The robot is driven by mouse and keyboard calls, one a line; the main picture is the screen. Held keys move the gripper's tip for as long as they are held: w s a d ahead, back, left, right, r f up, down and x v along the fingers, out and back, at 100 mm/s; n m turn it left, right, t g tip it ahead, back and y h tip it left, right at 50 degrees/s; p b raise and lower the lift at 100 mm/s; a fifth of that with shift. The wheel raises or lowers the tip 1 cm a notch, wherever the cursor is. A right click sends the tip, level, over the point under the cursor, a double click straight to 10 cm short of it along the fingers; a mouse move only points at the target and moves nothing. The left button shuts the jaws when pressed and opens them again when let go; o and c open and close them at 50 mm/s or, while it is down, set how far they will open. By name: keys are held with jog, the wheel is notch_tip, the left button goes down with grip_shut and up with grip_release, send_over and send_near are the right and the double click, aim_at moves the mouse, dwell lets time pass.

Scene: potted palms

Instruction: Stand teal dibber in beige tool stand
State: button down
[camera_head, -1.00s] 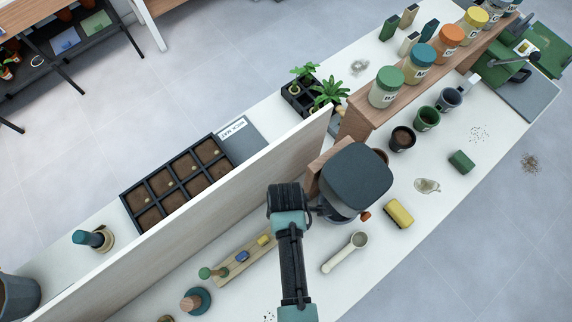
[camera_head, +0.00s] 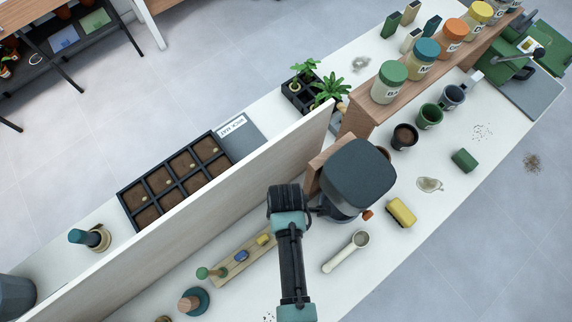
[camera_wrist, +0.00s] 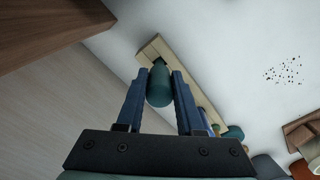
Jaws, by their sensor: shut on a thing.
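The teal dibber (camera_wrist: 160,86) is upright-looking between the fingers of my gripper (camera_wrist: 161,78) in the wrist view. The gripper is shut on it. Behind the dibber lies one end of the beige tool stand (camera_wrist: 150,48), a long narrow strip. The head view also shows the stand (camera_head: 228,278), with a green-topped tool, a blue piece and a yellow piece along it. My arm hides its right end there, along with the gripper's fingers and the dibber. I cannot tell whether the dibber's lower end touches the stand.
A tall pale panel (camera_head: 215,215) runs along the stand's far side. A dark-topped container (camera_head: 357,180) stands right of my arm. A white scoop (camera_head: 346,252) and a yellow sponge (camera_head: 402,212) lie on the bench.

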jog(key=shift+f+b, duration=0.7)
jog(key=shift+f, duration=0.4)
grip_release()
jog(key=shift+r, duration=0.15)
notch_tip(320, 180, up, 8)
jog(key=p, duration=0.8)
dwell(0.6)
